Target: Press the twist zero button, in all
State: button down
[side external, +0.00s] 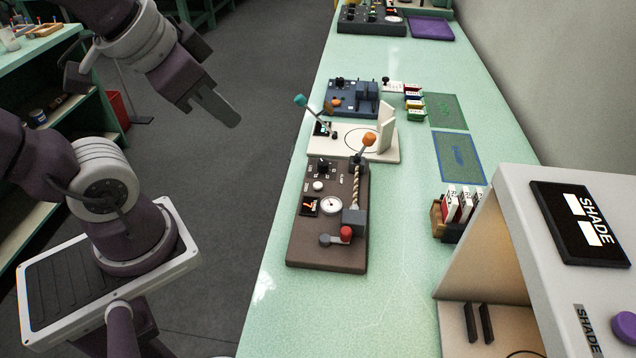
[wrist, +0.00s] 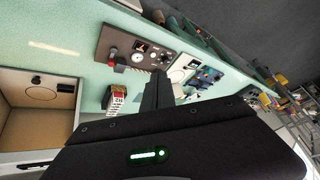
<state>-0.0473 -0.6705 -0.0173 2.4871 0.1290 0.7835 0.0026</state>
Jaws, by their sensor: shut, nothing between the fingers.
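The brown twist panel (side external: 328,255) lies on the bench, with a twisted rod (side external: 355,188), a round white gauge (side external: 331,205) and a small dark display (side external: 309,205). A small round white button (side external: 318,186) sits above the display, beside a black knob (side external: 323,167); its label is too small to read. A red knob (side external: 346,232) is at the panel's near end. My gripper (side external: 228,115) is shut and empty, raised over the floor left of the bench and clear of the panel. The wrist view also shows the panel (wrist: 112,37) beyond my fingers (wrist: 158,85).
A large white SHADE booth (side external: 515,215) fills the near right. Card boxes (side external: 455,210) stand beside it. The bench strip left of the panel is clear.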

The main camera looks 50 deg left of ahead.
jog(key=w+a+f+m+t+y, duration=0.1)
jog(key=w+a+m+t, duration=0.2)
jog(key=w, duration=0.4)
jog(key=w+a+f+m+y, duration=0.1)
jog(key=w+a+m, duration=0.35)
jog(key=w, duration=0.35)
jog(key=m+g+h, duration=0.2)
jog(key=m+h, duration=0.7)
send_over(318, 186)
jog(key=a, duration=0.1)
notch_tip(318, 186, down, 9)
jog(key=shift+s+f, duration=0.15)
jog(key=shift+s, duration=0.15)
jog(key=shift+f, duration=0.1)
jog(key=shift+f, duration=4.35)
jog(key=shift+f, duration=0.1)
